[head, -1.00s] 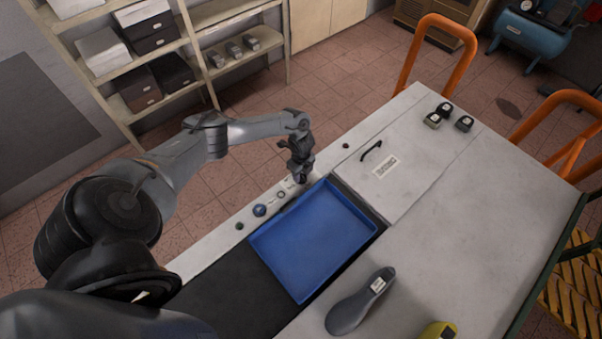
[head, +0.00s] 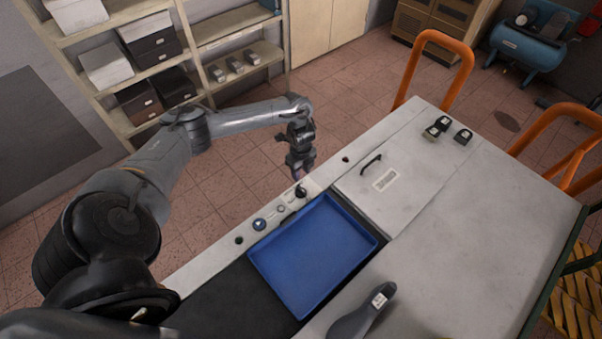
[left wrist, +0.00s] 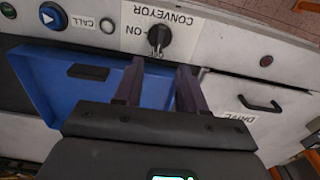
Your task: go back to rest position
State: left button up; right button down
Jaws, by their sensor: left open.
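My left gripper (head: 298,172) is open and empty, just above and behind the white control strip at the table's far left edge. It is apart from the black conveyor knob (head: 301,192). In the left wrist view its two fingers (left wrist: 158,75) stand apart with nothing between them. There the knob (left wrist: 160,37) shows beyond the fingertips, beside the printed words CONVEYOR and ON. My right gripper is not in view.
A blue tray (head: 312,255) sits on the dark belt. A grey shoe last (head: 362,315) lies on the table at the front. Several small dark items (head: 438,127) stand at the back corner. Shelves (head: 235,42) stand beyond the arm, with open floor between.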

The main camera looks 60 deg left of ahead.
pick_arm(q)
jog(key=shift+d, duration=0.1)
jog(key=w+d+f+t+h+p, duration=0.1)
jog(key=d+t+p, duration=0.1)
jog(key=d, duration=1.2)
jog(key=d+f+t+h+p, duration=0.1)
jog(key=d+t, duration=0.2)
jog(key=d, duration=1.1)
jog(key=s+d+r+n+p, duration=0.2)
jog(key=s+d+r+n, duration=0.4)
jog(key=r, duration=0.3)
jog(key=s+a+r+n+y+p, duration=0.1)
jog(key=s+a+r+n, duration=0.1)
jog(key=s, duration=0.3)
jog(key=s+a+r+n+g, duration=0.1)
jog(key=s+a+r+n, duration=0.1)
jog(key=s+r+n, duration=0.3)
jog(key=shift+a+y+p, duration=0.35)
jog(key=shift+y, duration=0.05)
jog(key=shift+s, duration=0.1)
